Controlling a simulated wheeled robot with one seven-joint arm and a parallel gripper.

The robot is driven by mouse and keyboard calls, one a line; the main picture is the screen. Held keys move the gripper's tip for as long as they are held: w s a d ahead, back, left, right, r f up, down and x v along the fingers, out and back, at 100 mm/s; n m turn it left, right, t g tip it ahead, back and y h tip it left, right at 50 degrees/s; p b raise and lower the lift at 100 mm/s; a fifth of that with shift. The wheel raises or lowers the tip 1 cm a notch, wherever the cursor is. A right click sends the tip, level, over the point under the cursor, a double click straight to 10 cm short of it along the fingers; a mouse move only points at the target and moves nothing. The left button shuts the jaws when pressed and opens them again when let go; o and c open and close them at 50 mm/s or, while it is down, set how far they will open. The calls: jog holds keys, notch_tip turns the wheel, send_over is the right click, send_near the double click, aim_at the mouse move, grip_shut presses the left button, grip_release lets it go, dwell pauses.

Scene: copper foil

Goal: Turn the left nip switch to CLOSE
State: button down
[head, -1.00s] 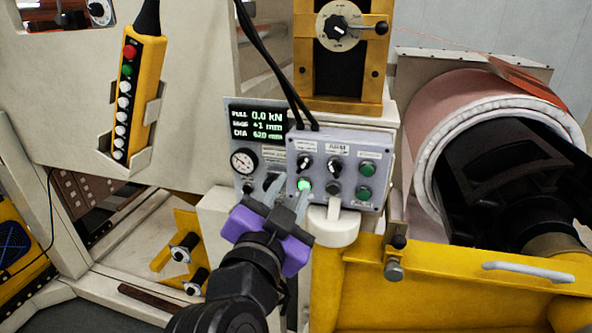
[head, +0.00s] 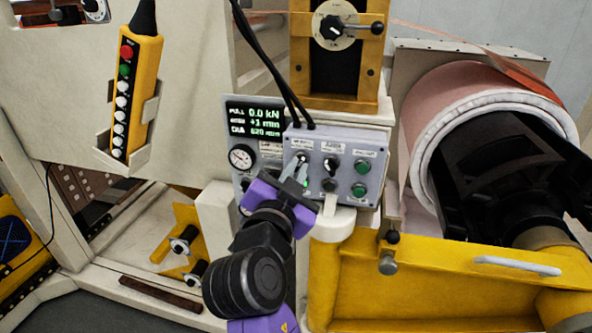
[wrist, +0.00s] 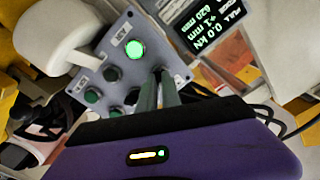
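The grey control box (head: 375,152) stands in the middle of the head view. The left nip switch (head: 302,158) is a small dark knob with a pale mark, at the box's upper left. My gripper (head: 297,168) reaches it from below, its two grey fingers close together around the knob. In the wrist view the fingers (wrist: 160,84) nearly meet over the knob, which they mostly hide. Its pointer direction and label cannot be read. A lit green button (wrist: 135,50) sits below the switch on the panel, partly hidden by my gripper in the head view.
A second black knob (head: 331,164) is just right of the switch, with green buttons (head: 364,167) beyond. A white lever or mushroom-shaped part (head: 335,222) juts out below the box. A display (head: 254,120) and gauge (head: 241,157) are at left. Black cables hang above.

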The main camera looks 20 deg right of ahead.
dwell(0.4)
jog(key=shift+n, duration=1)
jog(key=n, duration=0.3)
jog(key=shift+n, duration=0.4)
jog(key=n+p, duration=0.1)
jog(key=n, duration=0.3)
jog(key=shift+n+p, duration=0.45)
jog(key=shift+n, duration=0.65)
jog(key=c, duration=1.5)
grip_release()
jog(key=shift+c, duration=0.2)
